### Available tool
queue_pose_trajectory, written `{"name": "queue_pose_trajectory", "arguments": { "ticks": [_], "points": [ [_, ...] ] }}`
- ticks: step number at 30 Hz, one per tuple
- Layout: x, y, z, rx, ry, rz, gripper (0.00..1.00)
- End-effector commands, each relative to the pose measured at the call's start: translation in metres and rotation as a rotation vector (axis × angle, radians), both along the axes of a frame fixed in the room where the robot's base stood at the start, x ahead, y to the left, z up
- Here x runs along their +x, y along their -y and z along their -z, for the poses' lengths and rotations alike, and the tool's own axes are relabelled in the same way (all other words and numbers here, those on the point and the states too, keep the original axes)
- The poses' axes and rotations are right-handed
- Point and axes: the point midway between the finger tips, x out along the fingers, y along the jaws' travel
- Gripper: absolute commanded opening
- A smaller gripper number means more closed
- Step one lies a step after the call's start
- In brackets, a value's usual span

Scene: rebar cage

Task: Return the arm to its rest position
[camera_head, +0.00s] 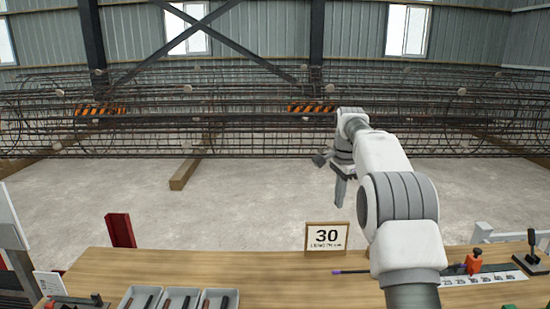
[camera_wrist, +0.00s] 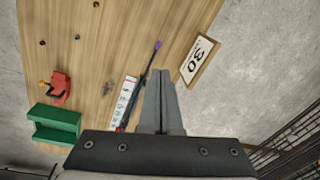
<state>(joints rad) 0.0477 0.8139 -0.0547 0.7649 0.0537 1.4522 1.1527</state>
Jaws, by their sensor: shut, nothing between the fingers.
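My arm rises from the lower right of the head view and reaches forward over the table's far edge. My gripper (camera_head: 340,192) points down in the air beyond the wooden table (camera_head: 200,265), apart from the rebar cage behind it. In the wrist view my gripper (camera_wrist: 161,75) has its two fingers together, with nothing held between them.
The rebar cage (camera_head: 240,125) spans the back. A sign reading 30 (camera_head: 327,237) stands at the table's far edge. Grey trays (camera_head: 175,299) hold dark rods at the front left. A purple-tipped rod (camera_head: 350,271) lies right of centre. A green block (camera_wrist: 56,124) shows in the wrist view.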

Motion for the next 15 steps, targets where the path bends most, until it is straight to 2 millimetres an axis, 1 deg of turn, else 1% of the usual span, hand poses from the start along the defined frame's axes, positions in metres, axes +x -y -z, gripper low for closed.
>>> {"name": "queue_pose_trajectory", "arguments": {
  "ticks": [1,6,11,15],
  "points": [
    [-0.009,-0.002,-0.014,-0.003,0.014,-0.031,0.0],
    [-0.039,-0.006,-0.048,-0.018,0.051,-0.144,0.0],
    [-0.071,-0.01,-0.074,-0.036,0.086,-0.25,0.0],
    [-0.104,-0.014,-0.093,-0.056,0.115,-0.344,0.0]
  ]
}}
